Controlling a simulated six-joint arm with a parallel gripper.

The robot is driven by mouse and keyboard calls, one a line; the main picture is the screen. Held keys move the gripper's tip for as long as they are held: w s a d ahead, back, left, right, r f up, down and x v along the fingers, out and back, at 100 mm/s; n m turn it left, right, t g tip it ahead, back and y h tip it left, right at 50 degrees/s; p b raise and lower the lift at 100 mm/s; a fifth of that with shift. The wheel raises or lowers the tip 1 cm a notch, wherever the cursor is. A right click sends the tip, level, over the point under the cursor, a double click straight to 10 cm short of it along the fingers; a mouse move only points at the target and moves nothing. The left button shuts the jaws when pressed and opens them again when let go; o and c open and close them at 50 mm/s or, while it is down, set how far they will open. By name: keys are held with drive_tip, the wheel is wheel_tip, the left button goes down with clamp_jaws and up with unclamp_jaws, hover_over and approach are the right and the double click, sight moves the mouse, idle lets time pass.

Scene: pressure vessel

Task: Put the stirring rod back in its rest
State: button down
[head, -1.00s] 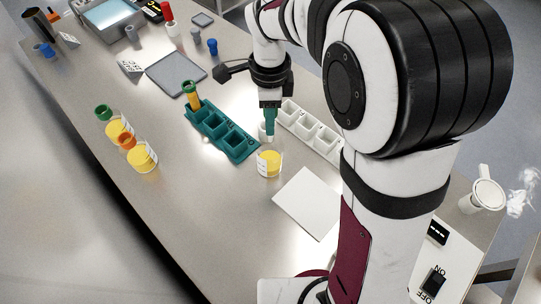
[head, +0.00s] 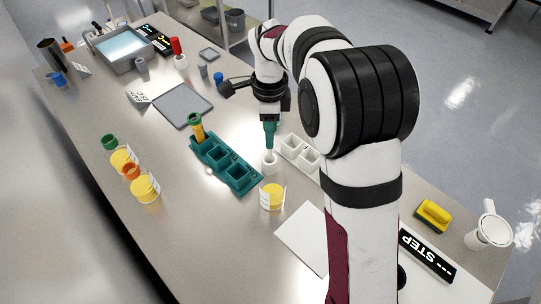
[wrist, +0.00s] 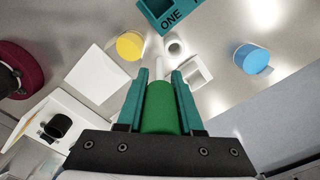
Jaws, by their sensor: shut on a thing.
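My gripper (head: 270,133) has teal fingers pointing down above a small white cylindrical holder (head: 269,163), which looks like the rod's rest. In the wrist view my gripper (wrist: 160,100) is shut on a thick green handle, which I take to be the stirring rod (wrist: 160,112). In the head view a thin pale piece shows between the fingertips and the white holder. The holder also shows in the wrist view (wrist: 174,46), beyond the handle's end.
A teal rack (head: 223,165) stands left of the holder and a white bin row (head: 300,153) stands right. A yellow jar (head: 272,197) is in front. Yellow jars (head: 145,188) stand at the left. A white sheet (head: 302,240) lies nearer me.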

sight(269, 151)
drive_tip(key=w+f, duration=0.1)
drive_tip(key=f, duration=0.2)
drive_tip(key=w+f, duration=0.1)
drive_tip(key=f, duration=0.3)
drive_tip(key=w+f, duration=0.1)
drive_tip(key=f, duration=0.3)
drive_tip(key=shift+a, duration=0.15)
drive_tip(key=c, duration=0.6)
unclamp_jaws()
drive_tip(key=shift+o, duration=0.2)
wheel_tip(269, 151, up, 12)
drive_tip(key=s+d+r+n, duration=0.3)
drive_tip(key=s+r, duration=0.1)
drive_tip(key=s, duration=0.4)
drive_tip(key=s+d+r+n, duration=0.2)
drive_tip(key=s+r+n, duration=0.1)
drive_tip(key=s, duration=0.4)
drive_tip(key=s+d+f+n+y, duration=0.1)
drive_tip(key=s+n, duration=0.2)
drive_tip(key=s, duration=0.6)
drive_tip(key=s+d+f+n, duration=0.1)
drive_tip(key=s+f+n, duration=0.1)
drive_tip(key=s, duration=0.6)
drive_tip(key=shift+s+f+n+y, duration=0.2)
drive_tip(key=shift+s+n+y, duration=0.2)
drive_tip(key=shift+n, duration=0.3)
